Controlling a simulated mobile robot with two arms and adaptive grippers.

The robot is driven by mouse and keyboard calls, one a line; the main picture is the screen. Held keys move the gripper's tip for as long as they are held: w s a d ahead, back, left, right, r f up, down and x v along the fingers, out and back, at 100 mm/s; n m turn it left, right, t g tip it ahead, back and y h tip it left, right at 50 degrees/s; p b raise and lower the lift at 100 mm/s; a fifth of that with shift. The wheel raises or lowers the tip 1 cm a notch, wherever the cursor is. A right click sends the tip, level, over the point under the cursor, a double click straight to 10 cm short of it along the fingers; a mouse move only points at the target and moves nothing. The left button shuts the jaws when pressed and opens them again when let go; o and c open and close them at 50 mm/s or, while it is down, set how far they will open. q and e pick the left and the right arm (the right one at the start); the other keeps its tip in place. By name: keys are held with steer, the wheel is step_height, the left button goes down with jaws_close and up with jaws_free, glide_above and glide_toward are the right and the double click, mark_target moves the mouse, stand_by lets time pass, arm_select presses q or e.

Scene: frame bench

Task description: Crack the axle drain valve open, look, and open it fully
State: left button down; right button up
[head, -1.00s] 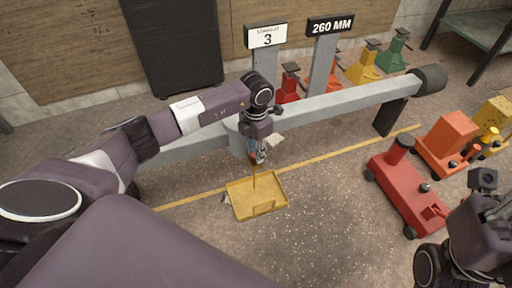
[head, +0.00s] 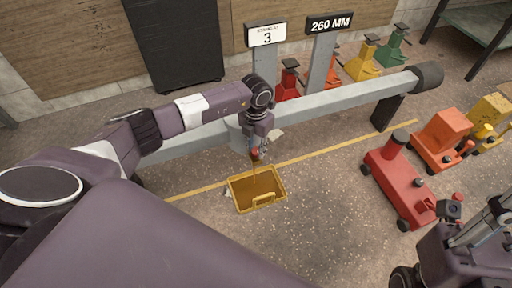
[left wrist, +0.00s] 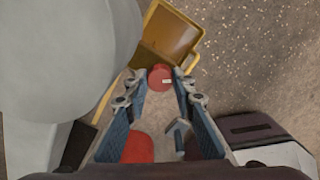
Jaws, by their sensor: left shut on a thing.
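The axle (head: 330,104) is a long grey beam running across the head view. My left gripper (head: 256,150) is at its near underside, shut on the red valve handle. In the left wrist view the red valve handle (left wrist: 160,77) sits between the fingertips of my left gripper (left wrist: 160,84). A thin brown stream (head: 254,177) falls from below the gripper into the yellow drain tray (head: 281,184). Brown fluid (head: 252,189) covers the tray's floor. The valve body is mostly hidden. My right gripper (head: 482,226) is at the lower right edge, its fingers unclear.
Signs reading "3" (head: 266,36) and "260 MM" (head: 330,24) stand behind the axle. A red floor jack (head: 398,182) and an orange one (head: 440,138) are at right. Several coloured stands are behind. The floor right of the tray is clear.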

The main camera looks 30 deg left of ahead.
mark_target(256, 151)
arm_select(q)
steer(key=c, duration=1.9)
jaws_free()
step_height(256, 151, up, 12)
